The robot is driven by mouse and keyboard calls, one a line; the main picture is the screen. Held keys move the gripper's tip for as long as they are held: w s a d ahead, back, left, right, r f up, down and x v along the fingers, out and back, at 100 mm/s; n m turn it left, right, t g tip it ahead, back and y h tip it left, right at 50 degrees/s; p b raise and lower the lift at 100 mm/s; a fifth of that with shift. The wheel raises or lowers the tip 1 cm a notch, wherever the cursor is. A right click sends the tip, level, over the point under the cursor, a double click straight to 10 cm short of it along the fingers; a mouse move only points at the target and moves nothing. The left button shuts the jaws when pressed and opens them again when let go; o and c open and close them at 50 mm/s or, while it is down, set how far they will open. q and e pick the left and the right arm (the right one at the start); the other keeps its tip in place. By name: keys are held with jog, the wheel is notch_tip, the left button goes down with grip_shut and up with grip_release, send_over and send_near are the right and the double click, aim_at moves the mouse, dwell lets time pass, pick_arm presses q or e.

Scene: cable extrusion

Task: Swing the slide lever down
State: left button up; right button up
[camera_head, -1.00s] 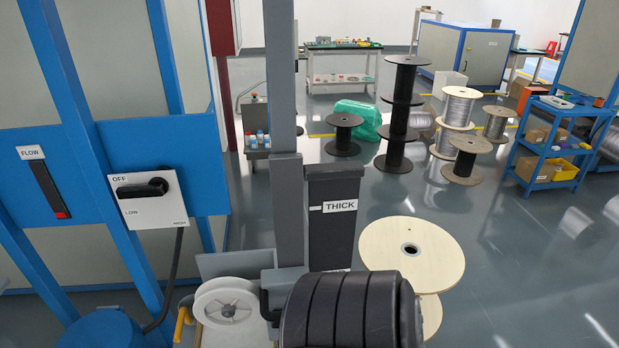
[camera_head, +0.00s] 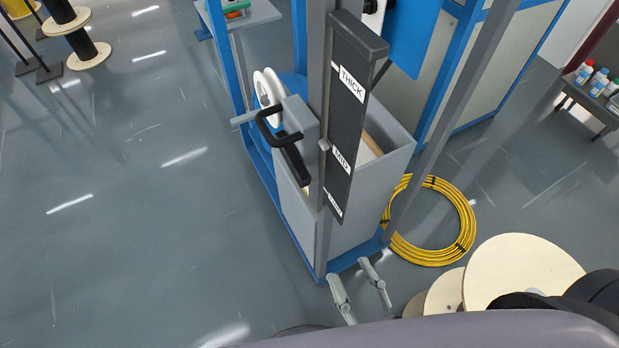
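The slide lever (camera_head: 293,160) is a dark arm with a black looped handle (camera_head: 268,128), at the left side of the grey machine box. Its handle end is up and to the left, above the box's edge. A tall dark scale plate (camera_head: 349,107) beside it reads THICK at the top and MID lower down; the lowest label is too small to read. My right gripper (camera_head: 349,270) shows as two light grey fingers, apart and with nothing between them. They appear low in front of the machine, well below the lever and not touching it. My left gripper is not in view.
The grey box (camera_head: 366,211) stands on a blue base frame, with a grey post in front. A white reel (camera_head: 268,90) sits behind the handle. A yellow cable coil (camera_head: 433,248) and wooden discs (camera_head: 517,270) lie at right.

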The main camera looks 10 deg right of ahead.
jog(key=p, duration=0.2)
send_near(307, 182)
jog(key=p+x, duration=0.3)
jog(key=x, duration=0.5)
jog(key=shift+w+a+r+p, duration=0.15)
jog(key=shift+w+r+p, duration=0.05)
jog(key=shift+w+p, duration=0.15)
jog(key=shift+w+a+r, duration=0.15)
jog(key=shift+w+a, duration=0.05)
jog(key=shift+w, duration=0.45)
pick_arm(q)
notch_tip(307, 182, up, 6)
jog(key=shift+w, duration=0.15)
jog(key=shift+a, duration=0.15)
pick_arm(e)
jog(key=shift+c, duration=0.2)
grip_shut()
